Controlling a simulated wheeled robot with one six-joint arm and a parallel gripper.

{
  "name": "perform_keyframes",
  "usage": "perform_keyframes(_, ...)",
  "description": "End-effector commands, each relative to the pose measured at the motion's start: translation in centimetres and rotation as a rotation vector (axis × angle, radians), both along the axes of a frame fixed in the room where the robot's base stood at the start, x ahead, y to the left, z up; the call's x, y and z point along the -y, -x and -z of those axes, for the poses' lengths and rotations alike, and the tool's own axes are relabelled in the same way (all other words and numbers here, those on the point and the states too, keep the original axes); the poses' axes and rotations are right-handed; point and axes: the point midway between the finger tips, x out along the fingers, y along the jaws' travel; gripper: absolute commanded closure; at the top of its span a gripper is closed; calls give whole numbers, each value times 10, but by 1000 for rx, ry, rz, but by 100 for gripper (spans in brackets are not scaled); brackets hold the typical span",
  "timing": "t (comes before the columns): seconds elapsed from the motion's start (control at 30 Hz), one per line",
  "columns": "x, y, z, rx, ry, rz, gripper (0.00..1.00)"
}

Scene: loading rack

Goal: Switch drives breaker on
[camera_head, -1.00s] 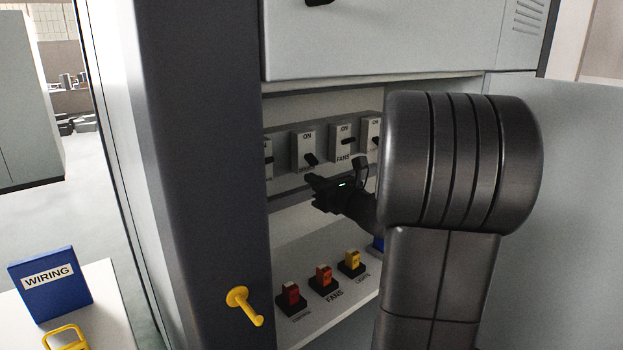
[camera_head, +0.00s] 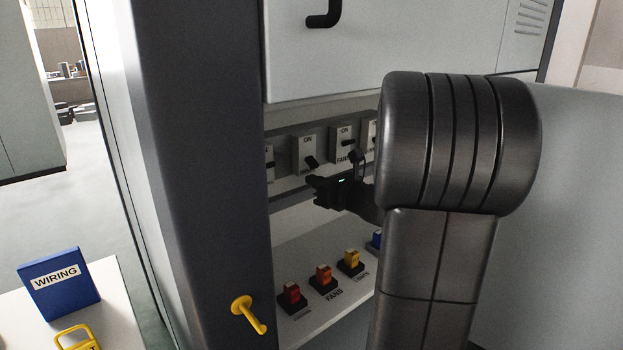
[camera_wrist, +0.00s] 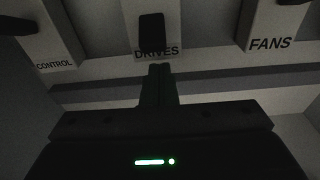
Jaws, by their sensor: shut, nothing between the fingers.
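The drives breaker (camera_head: 304,148) is a pale block marked ON at its top, on the cabinet's breaker row. Its black lever (camera_head: 311,161) slants down and to the right. The wrist view shows this lever (camera_wrist: 152,34) just above the DRIVES label (camera_wrist: 157,54). My gripper (camera_head: 312,182) is just below the drives breaker in the head view. In the wrist view its shut fingertips (camera_wrist: 157,70) are directly below the label, in line with the lever. Nothing shows between them. I cannot tell whether they touch the panel.
The control breaker (camera_wrist: 53,45) is to the left and the fans breaker (camera_wrist: 270,28) to the right. Below, red and yellow switches (camera_head: 323,277) stand on a shelf. A yellow peg (camera_head: 248,313) projects from the cabinet post. A WIRING binder (camera_head: 59,283) stands on a white table at lower left.

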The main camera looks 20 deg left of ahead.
Motion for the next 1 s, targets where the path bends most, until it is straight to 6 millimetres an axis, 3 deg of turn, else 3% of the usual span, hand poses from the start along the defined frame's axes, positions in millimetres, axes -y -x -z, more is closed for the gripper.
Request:
perform_keyframes(0.03, 1, -3, -32, 37, -24, 4, 100)
perform_keyframes(1.0, 2, -2, -31, 22, 0, 4, 100)
